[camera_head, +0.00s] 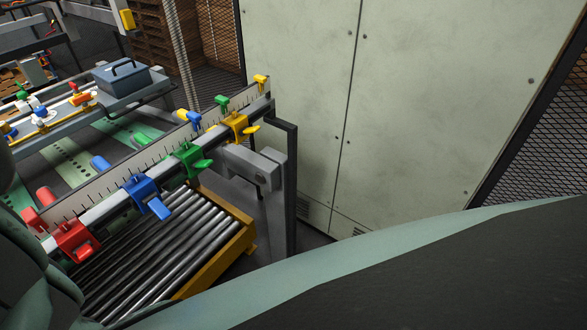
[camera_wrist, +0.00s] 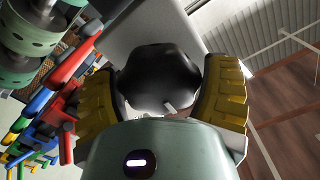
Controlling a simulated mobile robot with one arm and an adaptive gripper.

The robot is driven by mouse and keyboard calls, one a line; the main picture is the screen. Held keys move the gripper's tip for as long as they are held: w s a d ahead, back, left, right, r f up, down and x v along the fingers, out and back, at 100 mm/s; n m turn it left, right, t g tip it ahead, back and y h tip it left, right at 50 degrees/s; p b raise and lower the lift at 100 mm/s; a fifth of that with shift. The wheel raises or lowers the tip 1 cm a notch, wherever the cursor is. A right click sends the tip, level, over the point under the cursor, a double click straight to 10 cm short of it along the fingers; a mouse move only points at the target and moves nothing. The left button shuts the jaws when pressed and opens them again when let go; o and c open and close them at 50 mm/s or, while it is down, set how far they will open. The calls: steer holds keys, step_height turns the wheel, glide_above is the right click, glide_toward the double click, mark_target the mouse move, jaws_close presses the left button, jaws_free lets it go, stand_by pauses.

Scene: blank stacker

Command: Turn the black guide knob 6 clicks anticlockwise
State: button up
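The black guide knob (camera_wrist: 158,78) is in the middle of the wrist view, lobed, with a small pale mark on its lower edge. My gripper (camera_wrist: 165,72) has its yellow ridged fingers on the left and right sides of the knob, and both appear to press against it. The knob hides the exact contact on its far side. In the head view the knob and my gripper are not seen; parts of my arm fill the lower right and left edge.
In the head view, a ruled rail (camera_head: 110,178) carries red, blue, green and yellow clamps above a roller conveyor (camera_head: 165,245). A pale cabinet (camera_head: 420,110) stands behind. In the wrist view, coloured handles (camera_wrist: 40,105) lie close left of my gripper.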

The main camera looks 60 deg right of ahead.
steer(key=c, duration=0.6)
steer(key=shift+r+n, duration=0.1)
steer(key=shift+n, duration=0.2)
steer(key=shift+n+p, duration=0.4)
steer(key=shift+n, duration=0.1)
steer(key=shift+a+n+p, duration=0.1)
steer(key=shift+n+p, duration=0.3)
steer(key=shift+n, duration=2.2)
steer(key=o, duration=1.2)
